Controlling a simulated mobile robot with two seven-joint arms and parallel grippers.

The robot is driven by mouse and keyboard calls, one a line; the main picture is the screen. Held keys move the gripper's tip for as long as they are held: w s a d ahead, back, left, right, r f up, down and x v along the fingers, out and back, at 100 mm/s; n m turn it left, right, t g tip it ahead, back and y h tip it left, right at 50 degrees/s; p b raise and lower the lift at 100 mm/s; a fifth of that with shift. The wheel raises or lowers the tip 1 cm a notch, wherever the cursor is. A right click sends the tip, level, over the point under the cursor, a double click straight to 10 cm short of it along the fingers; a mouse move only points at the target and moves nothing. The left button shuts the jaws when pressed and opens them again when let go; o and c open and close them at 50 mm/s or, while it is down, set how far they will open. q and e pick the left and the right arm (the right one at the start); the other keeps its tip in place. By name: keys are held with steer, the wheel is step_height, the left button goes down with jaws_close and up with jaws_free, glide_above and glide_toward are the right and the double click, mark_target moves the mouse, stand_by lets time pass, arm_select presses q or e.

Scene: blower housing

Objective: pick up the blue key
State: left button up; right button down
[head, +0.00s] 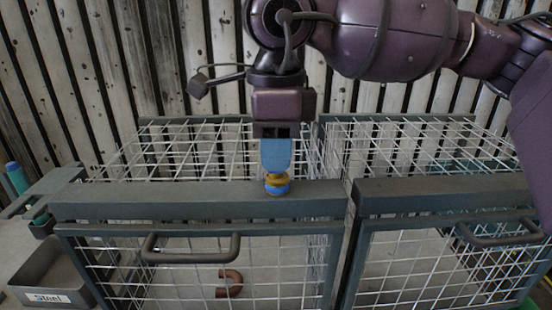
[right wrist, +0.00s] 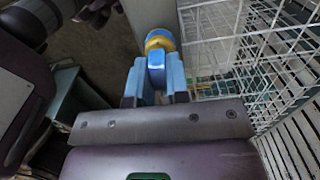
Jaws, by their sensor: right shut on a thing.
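The blue key (head: 277,184) is a small blue piece with a yellow band. It shows below my right gripper (head: 276,168) in the head view, in front of the left cage's dark top bar. In the right wrist view the key (right wrist: 157,46) sticks out past the fingertips. My right gripper (right wrist: 156,84) is shut on it, with one light-blue finger on each side. I cannot tell whether the key's lower end touches the bar. Part of the key is hidden between the fingers. My left gripper is not in view.
Two wire cages with dark frames, a left one (head: 115,202) and a right one (head: 440,193), stand side by side with handled front doors. A copper-coloured bent pipe (head: 232,283) shows behind the left door's mesh. A grey tray labelled "Steel" (head: 47,272) is at the lower left.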

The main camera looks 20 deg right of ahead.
steer(key=shift+r, duration=0.15)
step_height(320, 180, up, 20)
stand_by(0.4)
steer(key=shift+a, duration=0.15)
